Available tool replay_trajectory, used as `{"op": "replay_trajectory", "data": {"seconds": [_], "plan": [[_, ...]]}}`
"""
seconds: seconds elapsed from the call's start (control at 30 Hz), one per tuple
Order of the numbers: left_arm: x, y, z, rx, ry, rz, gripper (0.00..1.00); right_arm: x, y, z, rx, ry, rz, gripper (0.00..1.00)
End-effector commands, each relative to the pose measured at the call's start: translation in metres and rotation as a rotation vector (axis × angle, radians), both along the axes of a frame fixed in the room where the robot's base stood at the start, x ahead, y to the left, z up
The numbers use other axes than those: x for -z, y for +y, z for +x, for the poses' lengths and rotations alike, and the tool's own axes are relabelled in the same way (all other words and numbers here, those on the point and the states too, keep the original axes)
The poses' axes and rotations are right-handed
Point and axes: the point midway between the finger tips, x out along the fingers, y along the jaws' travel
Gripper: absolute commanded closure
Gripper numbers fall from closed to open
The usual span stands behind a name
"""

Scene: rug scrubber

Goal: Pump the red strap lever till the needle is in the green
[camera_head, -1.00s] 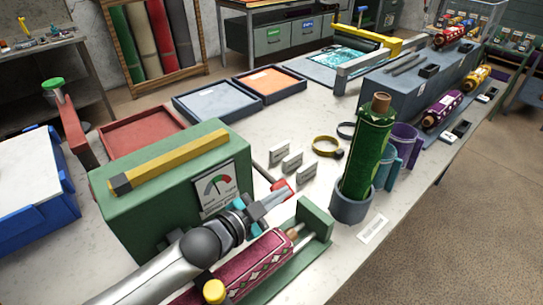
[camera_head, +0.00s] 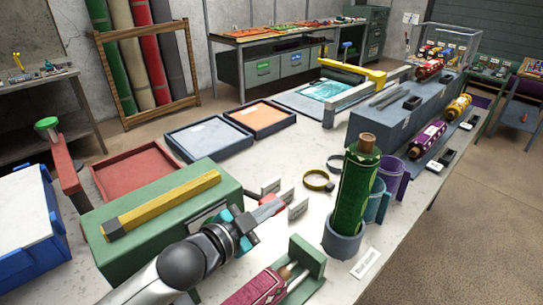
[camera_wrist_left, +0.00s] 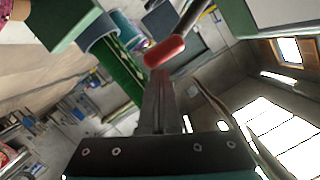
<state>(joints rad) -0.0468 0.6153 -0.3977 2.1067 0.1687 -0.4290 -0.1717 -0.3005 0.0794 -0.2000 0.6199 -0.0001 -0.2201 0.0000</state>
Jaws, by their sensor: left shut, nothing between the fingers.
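The green machine box (camera_head: 150,262) stands on the table with a yellow bar (camera_head: 165,205) along its top. Its gauge (camera_head: 208,214) is mostly hidden by my left arm; I cannot read the needle. The red lever end (camera_head: 267,200) shows just behind my left gripper (camera_head: 281,205), whose fingers are shut and empty. In the left wrist view the red lever end (camera_wrist_left: 165,50) sits on a dark rod, just past the fingertips (camera_wrist_left: 158,75). I cannot tell if they touch. My right gripper is not in view.
A pink patterned roll (camera_head: 258,290) lies in a green cradle (camera_head: 305,255) close under my left arm. A green roll (camera_head: 358,190) stands upright in a grey holder (camera_head: 342,243) to the right. Small label cards (camera_head: 298,208) stand behind the gripper. Open trays lie farther back.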

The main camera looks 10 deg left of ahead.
Motion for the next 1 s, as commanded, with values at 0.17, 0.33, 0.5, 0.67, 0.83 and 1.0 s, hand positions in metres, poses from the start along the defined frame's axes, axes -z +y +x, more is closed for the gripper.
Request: {"op": "replay_trajectory", "data": {"seconds": [0.17,0.33,0.5,0.67,0.83,1.0], "plan": [[-0.05,-0.001,0.0,0.003,-0.008,-0.002,1.0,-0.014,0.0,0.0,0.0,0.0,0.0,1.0],[-0.086,-0.001,0.0,0.003,-0.008,-0.003,1.0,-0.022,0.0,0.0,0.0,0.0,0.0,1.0],[-0.108,-0.001,0.0,0.004,-0.007,-0.002,1.0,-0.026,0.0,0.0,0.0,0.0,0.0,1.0],[-0.115,-0.002,-0.001,0.004,-0.006,-0.004,1.0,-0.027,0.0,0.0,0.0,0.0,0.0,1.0],[-0.115,-0.002,-0.001,0.004,-0.005,-0.003,1.0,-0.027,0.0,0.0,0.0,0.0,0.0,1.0],[-0.115,-0.002,-0.001,0.004,-0.005,-0.003,1.0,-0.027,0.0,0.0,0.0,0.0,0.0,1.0]]}}
